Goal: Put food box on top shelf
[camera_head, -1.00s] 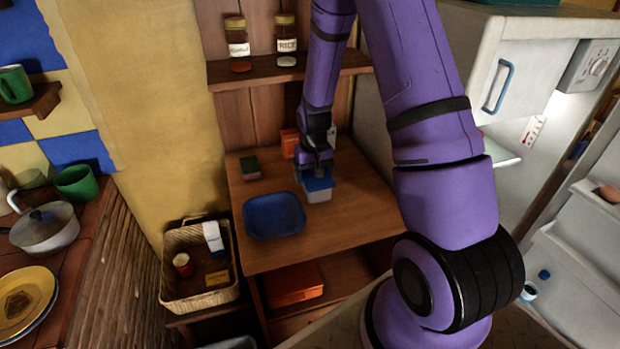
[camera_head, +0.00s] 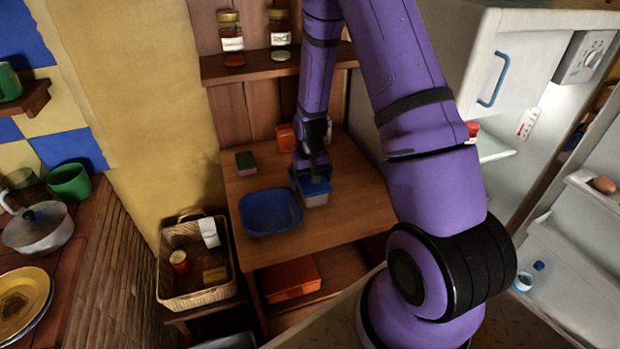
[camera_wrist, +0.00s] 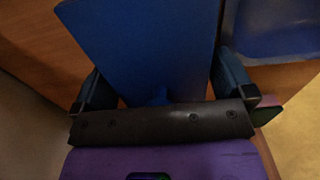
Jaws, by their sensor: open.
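A food box with a blue lid and pale grey sides (camera_head: 315,196) stands on the wooden counter (camera_head: 350,225). My gripper (camera_head: 312,176) is over the box, pointing down. In the wrist view the blue lid (camera_wrist: 145,40) lies between the two spread fingers of my gripper (camera_wrist: 163,88), which is open. Whether the fingers touch the box I cannot tell. A wooden shelf (camera_head: 300,66) above the counter holds two labelled jars. The open fridge at the right has a pale shelf (camera_head: 497,150).
A blue tray (camera_head: 271,213) is close left of the box. A sponge (camera_head: 246,163) and an orange box (camera_head: 286,136) are behind. A wicker basket (camera_head: 196,298) stands lower left. The counter's front right is clear.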

